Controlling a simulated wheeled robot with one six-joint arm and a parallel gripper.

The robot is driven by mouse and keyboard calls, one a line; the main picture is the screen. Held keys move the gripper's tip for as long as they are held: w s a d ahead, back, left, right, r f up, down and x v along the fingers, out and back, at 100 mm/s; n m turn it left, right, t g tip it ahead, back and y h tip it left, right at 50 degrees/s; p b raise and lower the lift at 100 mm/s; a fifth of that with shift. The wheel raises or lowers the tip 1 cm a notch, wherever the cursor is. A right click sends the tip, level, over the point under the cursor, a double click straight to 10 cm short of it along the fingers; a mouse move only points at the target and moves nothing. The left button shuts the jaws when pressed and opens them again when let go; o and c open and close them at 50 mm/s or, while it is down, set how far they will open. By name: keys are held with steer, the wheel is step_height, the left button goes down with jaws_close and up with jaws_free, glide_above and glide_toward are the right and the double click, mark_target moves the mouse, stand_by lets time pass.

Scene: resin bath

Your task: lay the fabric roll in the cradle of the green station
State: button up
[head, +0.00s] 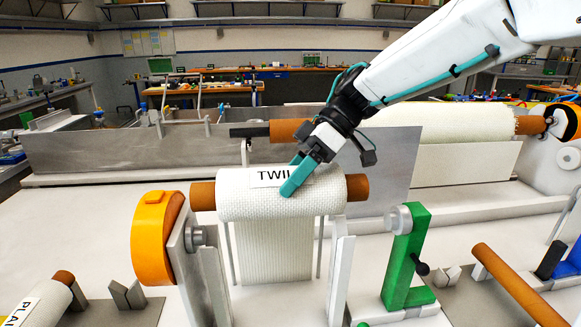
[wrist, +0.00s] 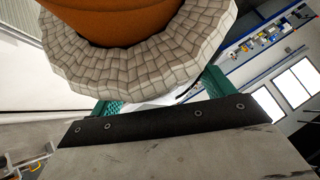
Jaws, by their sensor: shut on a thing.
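The fabric roll (head: 240,197) is white and woven, on a brown core, with a label reading "TWIL" and a flap of cloth hanging down. In the head view my gripper (head: 297,180) is shut on it, with teal fingers over its right half. The wrist view shows the roll's woven end (wrist: 130,75) and brown core between the teal fingers (wrist: 160,100). The roll lies level above pale upright posts; I cannot tell whether it touches them.
A roll labelled "PLAIN" (head: 38,302) lies at the lower left beside grey V-blocks (head: 127,295). A bare brown core (head: 520,283) lies at the lower right. Behind, a metal panel (head: 100,152) and another white roll (head: 450,130) span the bench.

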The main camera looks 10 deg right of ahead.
step_height(320, 180, down, 8)
steer(key=shift+r, duration=0.15)
stand_by(0.7)
steer(key=o, duration=2)
steer(key=v, duration=0.7)
steer(key=shift+w+d+r, duration=0.1)
steer(key=shift+d+r, duration=0.15)
steer(key=shift+d, duration=0.05)
